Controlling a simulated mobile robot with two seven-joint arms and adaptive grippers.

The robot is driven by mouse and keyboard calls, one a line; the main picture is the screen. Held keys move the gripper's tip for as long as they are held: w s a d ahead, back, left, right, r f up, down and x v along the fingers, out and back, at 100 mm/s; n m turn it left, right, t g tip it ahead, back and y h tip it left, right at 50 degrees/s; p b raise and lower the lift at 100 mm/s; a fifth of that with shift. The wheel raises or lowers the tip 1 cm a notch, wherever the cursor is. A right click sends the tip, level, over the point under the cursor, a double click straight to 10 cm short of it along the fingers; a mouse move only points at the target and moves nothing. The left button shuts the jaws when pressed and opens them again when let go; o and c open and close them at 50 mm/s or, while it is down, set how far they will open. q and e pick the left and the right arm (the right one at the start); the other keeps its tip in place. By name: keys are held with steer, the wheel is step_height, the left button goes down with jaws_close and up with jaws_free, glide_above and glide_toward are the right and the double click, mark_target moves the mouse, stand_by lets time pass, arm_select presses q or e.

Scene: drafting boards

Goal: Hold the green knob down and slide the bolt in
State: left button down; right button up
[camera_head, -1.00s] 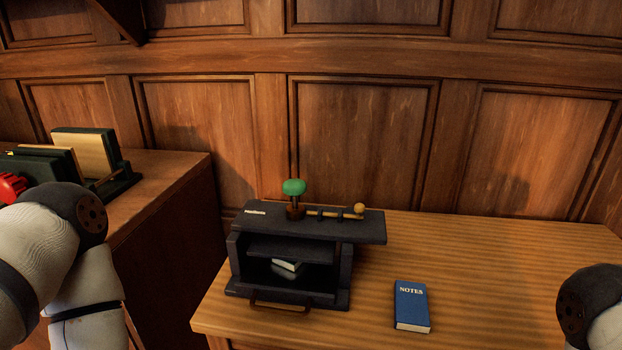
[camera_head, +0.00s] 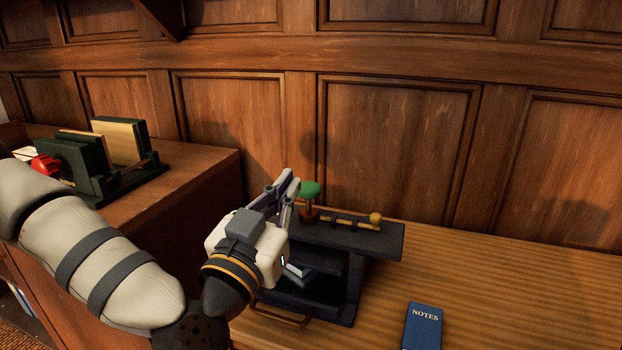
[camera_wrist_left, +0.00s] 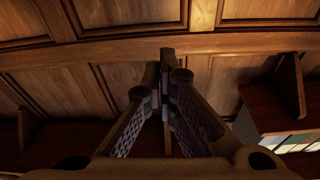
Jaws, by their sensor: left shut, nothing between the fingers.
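The green knob (camera_head: 311,188) stands upright on a short brown base on top of a dark box (camera_head: 385,241). The brass-coloured bolt (camera_head: 350,221) lies along the box top to the right of the knob, its ball end (camera_head: 376,217) at the right. My left gripper (camera_head: 291,182) is shut and empty, just left of the knob in the head view, hiding the box's left part. I cannot tell whether it touches the knob. In the left wrist view its fingers (camera_wrist_left: 166,75) meet, with only wall panels and shelves beyond. My right gripper is not in view.
A blue NOTES book (camera_head: 423,325) lies on the wooden table (camera_head: 480,290), right of the box. A lower handle (camera_head: 280,317) sticks out at the box front. A cabinet (camera_head: 200,165) at left holds a dark rack of boards (camera_head: 120,150) and a red object (camera_head: 46,165).

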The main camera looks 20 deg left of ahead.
arm_select(q)
steer(key=shift+w, duration=0.1)
steer(key=r, duration=0.2)
glide_above(309, 192)
steer(key=shift+w+d+f+b, duration=0.15)
steer(key=shift+w+f+b, duration=0.05)
steer(key=shift+w+b, duration=0.15)
step_height(309, 192, down, 3)
steer(key=shift+s+r, duration=0.1)
steer(key=shift+s, duration=0.05)
steer(key=shift+s+f+b, duration=0.15)
steer(key=shift+f+b, duration=0.15)
steer(key=shift+f, duration=0.2)
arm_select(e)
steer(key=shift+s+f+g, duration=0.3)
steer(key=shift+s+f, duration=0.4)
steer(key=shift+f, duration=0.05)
